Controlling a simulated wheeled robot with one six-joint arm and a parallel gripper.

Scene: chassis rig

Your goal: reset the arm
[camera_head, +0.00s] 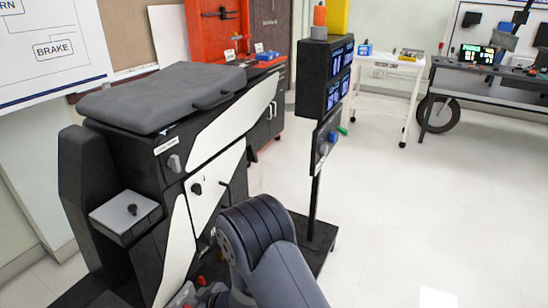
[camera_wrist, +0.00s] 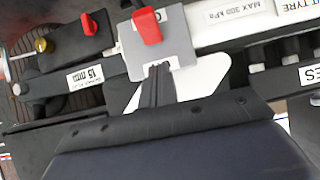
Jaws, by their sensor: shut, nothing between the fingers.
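In the wrist view, my gripper (camera_wrist: 159,67) shows as two narrow dark fingers pressed together, shut and empty. Their tips overlap the lower edge of a grey plate (camera_wrist: 178,40) that carries a red lever (camera_wrist: 147,26); I cannot tell whether they touch it. In the head view, my dark arm (camera_head: 262,245) is bent at the lower middle, right of the black and white rig cabinet (camera_head: 215,130). The gripper itself is hidden in that view.
Near the fingers are a red knob (camera_wrist: 88,24), a yellow fitting (camera_wrist: 41,45) and a "15 mm" label (camera_wrist: 85,77). A black display stand (camera_head: 315,190) rises right of the cabinet. A white table (camera_head: 385,65) and a dark bench (camera_head: 490,90) stand farther back. The right floor is clear.

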